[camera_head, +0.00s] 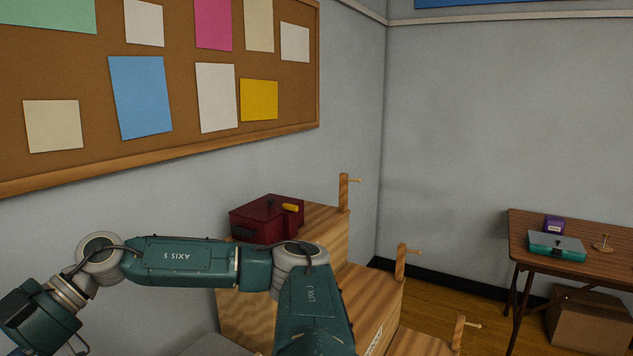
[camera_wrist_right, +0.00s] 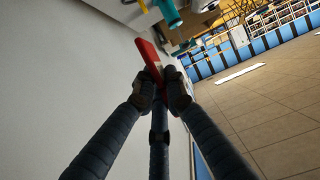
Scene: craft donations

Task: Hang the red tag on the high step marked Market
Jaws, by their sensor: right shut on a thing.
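The red tag (camera_wrist_right: 149,57) is in the right wrist view, held between the fingertips of my right gripper (camera_wrist_right: 163,88), which is shut on it. The fingers cover its lower part. In the head view, wooden steps rise toward the wall. The high step (camera_head: 322,217) has an upright post with a small peg (camera_head: 344,192) at its right end. The middle step has a similar peg (camera_head: 401,262), and the low step another (camera_head: 459,332). The marking of the high step is not visible. Neither gripper shows in the head view.
A dark red box (camera_head: 262,222) with a yellow part sits on the high step. My teal arm crosses in front of the steps. A table (camera_head: 602,268) at right carries a teal case (camera_head: 556,246) and a purple box (camera_head: 553,225); a cardboard box (camera_head: 590,322) is below.

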